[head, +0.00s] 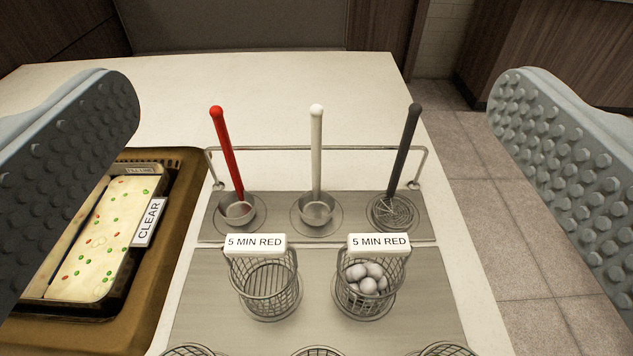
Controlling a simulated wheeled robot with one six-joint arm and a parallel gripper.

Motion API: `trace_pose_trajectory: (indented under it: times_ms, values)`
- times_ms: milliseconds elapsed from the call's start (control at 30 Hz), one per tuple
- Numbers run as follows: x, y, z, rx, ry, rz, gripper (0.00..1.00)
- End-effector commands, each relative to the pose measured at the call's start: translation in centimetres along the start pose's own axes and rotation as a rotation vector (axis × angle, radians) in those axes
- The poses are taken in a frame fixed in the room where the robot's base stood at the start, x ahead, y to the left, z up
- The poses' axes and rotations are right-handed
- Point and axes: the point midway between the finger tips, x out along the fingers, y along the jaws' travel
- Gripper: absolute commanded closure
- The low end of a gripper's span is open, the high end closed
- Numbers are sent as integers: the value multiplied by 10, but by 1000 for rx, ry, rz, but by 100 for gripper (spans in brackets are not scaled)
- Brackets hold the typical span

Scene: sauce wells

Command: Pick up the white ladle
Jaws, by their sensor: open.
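The white ladle (316,155) stands nearly upright in the middle well of a grey metal holder (269,207), its bowl down and its handle leaning on or near a thin wire rail (350,149). A red-handled ladle (226,150) stands in the well to its left. A dark-handled wire skimmer (404,150) stands in the well to its right. My gripper (312,150) is open, with one studded grey finger at each side of the view. The white ladle shows between the fingers, well apart from both. Nothing is held.
Two wire baskets stand in front of the holder, an empty-looking left one (268,288) and a right one (352,300) with several pale balls. Both carry "5 MIN RED" labels. A brown tray (178,215) with a "CLEAR" label (148,222) lies left. The white counter (270,95) behind is clear.

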Motion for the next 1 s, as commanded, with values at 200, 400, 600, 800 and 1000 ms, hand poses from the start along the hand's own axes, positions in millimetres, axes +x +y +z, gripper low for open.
trace_pose_trajectory:
  times_ms: [200, 400, 600, 800, 1000]
  values:
    - [0, 0, 0, 0, 0, 0, 0]
    - [1, 0, 0, -1, -4, 0, 18]
    - [25, 0, -4, -30, -102, -2, 57]
    - [67, -1, -6, -91, -295, -15, 58]
    - [107, -1, -5, -152, -493, -39, 58]
